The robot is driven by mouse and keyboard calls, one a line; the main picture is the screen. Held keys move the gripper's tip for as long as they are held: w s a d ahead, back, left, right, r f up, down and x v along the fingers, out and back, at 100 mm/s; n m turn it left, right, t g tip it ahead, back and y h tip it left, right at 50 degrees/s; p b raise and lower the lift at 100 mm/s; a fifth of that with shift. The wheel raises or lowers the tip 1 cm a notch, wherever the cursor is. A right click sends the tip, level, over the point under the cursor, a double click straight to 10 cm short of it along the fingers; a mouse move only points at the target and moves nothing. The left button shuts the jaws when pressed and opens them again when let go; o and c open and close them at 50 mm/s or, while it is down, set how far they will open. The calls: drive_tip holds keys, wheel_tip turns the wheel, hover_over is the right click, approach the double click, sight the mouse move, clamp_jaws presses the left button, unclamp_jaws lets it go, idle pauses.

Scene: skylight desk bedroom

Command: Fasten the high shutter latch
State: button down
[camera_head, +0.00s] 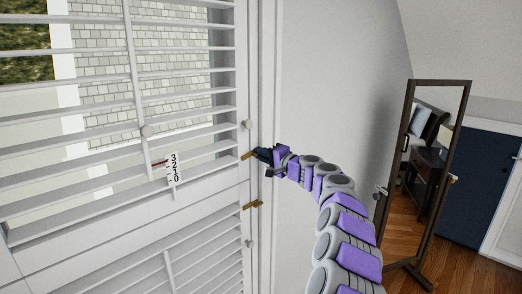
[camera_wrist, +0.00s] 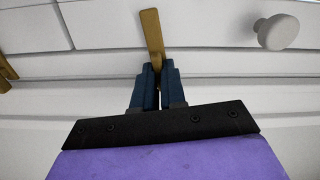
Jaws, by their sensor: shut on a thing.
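The white louvred shutter (camera_head: 110,215) fills the left of the head view. The upper brass latch (camera_head: 246,156) sits at its right edge, tilted slightly, with its left end over the shutter's edge. My gripper (camera_head: 262,155) reaches it from the right. In the wrist view the brass latch (camera_wrist: 152,32) points up the picture across a panel seam, and my dark blue fingers (camera_wrist: 153,86) are shut on its near end. The fingers hide that end and its pivot. A lower brass latch (camera_head: 253,205) is below, apart from my gripper.
White knobs (camera_head: 249,125) sit on the shutter's edge; one is right of the latch in the wrist view (camera_wrist: 277,32). A paper number strip (camera_head: 173,168) hangs on the louvres. A dark-framed standing mirror (camera_head: 408,150) is at right, with wooden floor (camera_head: 455,268) around it.

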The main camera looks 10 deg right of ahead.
drive_tip(key=shift+d+f+m+p, duration=0.15)
drive_tip(key=shift+m+p, duration=0.4)
drive_tip(key=shift+m, duration=0.45)
drive_tip(key=shift+f, duration=0.1)
drive_tip(key=c, duration=1.2)
unclamp_jaws()
drive_tip(key=shift+w+d, duration=0.1)
drive_tip(key=v, duration=1.7)
drive_tip(key=shift+d+b, duration=0.2)
drive_tip(key=shift+b, duration=0.15)
